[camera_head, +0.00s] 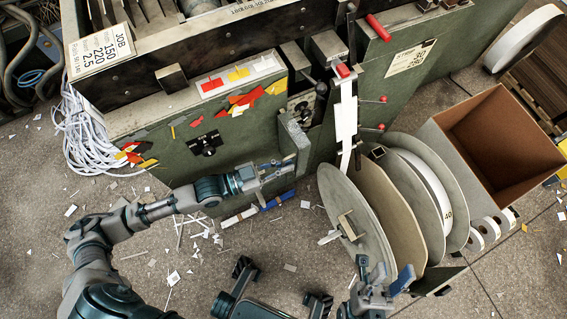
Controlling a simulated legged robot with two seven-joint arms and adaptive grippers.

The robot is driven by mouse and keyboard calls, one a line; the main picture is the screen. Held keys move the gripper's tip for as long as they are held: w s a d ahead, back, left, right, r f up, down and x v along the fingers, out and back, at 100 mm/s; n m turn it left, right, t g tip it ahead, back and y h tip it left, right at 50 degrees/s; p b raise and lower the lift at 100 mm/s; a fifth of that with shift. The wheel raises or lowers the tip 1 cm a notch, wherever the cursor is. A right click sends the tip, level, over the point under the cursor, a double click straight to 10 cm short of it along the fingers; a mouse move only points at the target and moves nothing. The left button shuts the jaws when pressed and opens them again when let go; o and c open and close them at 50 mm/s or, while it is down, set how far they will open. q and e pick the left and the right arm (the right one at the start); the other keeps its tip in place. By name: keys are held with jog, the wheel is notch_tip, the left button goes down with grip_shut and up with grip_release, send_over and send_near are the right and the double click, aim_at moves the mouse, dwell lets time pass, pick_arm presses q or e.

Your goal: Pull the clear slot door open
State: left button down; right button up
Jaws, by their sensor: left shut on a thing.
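The clear slot door looks to be the small grey plate (294,138) on the green machine's front. It stands out from the front face beside a dark recess with metal parts. My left gripper (288,168) is at the plate's lower edge, shut on it. The exact grip is small and partly hidden by the fingers. My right gripper (382,270) is low in the view, away from the door, in front of the reels. Its blue-tipped fingers are apart and nothing shows between them.
The green machine (240,150) fills the back. Large reels (340,215) and an open cardboard box (500,145) stand at the right. A white strip (345,120) hangs beside the door. White cables (85,140) lie at the left. Paper scraps litter the floor.

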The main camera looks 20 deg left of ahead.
pick_arm(q)
jog(key=c, duration=1.5)
grip_release()
jog(key=shift+w+r, duration=0.1)
jog(key=shift+c, duration=0.2)
jog(key=v, duration=1.2)
grip_shut()
